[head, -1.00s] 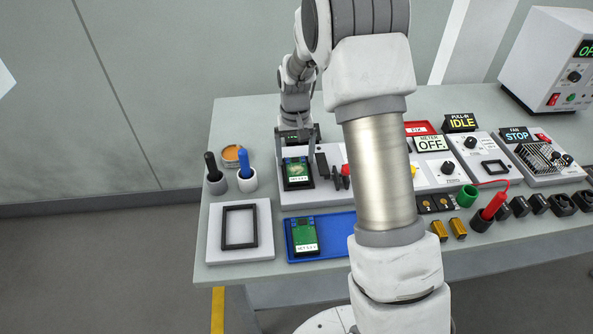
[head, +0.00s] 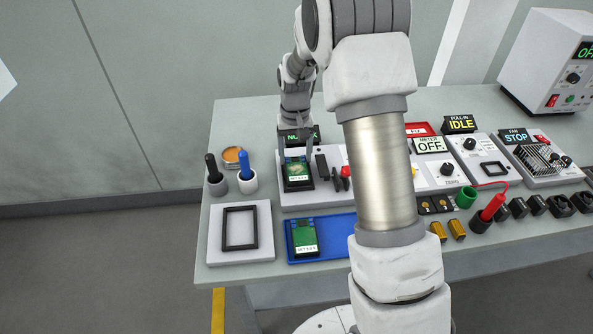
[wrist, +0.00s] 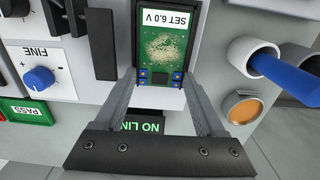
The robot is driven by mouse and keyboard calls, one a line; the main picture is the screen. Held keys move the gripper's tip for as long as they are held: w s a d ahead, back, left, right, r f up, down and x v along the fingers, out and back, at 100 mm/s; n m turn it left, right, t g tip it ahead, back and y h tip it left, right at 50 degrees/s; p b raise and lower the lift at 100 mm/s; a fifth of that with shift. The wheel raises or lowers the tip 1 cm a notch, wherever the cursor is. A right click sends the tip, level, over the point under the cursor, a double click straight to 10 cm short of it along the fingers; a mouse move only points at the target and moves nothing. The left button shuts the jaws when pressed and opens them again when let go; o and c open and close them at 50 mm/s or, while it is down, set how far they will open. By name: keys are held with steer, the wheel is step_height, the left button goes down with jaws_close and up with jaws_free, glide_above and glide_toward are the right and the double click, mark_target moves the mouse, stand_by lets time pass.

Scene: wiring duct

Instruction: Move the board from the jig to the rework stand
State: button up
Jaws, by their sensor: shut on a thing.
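The green board (head: 297,172), with a pale patch and a white label reading "SET 6.0 V" in the wrist view (wrist: 160,50), sits in a dark holder on the white jig panel (head: 290,198). My gripper (wrist: 164,78) is shut on the board's end, one finger at each side edge. In the head view my gripper (head: 297,150) is at the board's far end, its fingers partly hidden. A pale plate with a raised black rectangular frame (head: 240,208), apparently the rework stand, lies empty at front left.
A second green board (head: 305,237) lies in a blue tray (head: 344,222) in front of the jig. Dark and blue pens stand in cups (head: 247,182) to the left, by an orange-topped round tin (head: 232,153). A lit "NO LIN..." display (wrist: 143,126) is under my gripper.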

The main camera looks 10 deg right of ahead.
mark_target(295, 159)
steer(key=shift+r+p, duration=0.95)
steer(key=shift+r, duration=0.65)
steer(key=shift+r, duration=0.15)
steer(key=shift+r+p, duration=1.05)
steer(key=shift+r, duration=0.35)
steer(key=shift+s+a, duration=0.1)
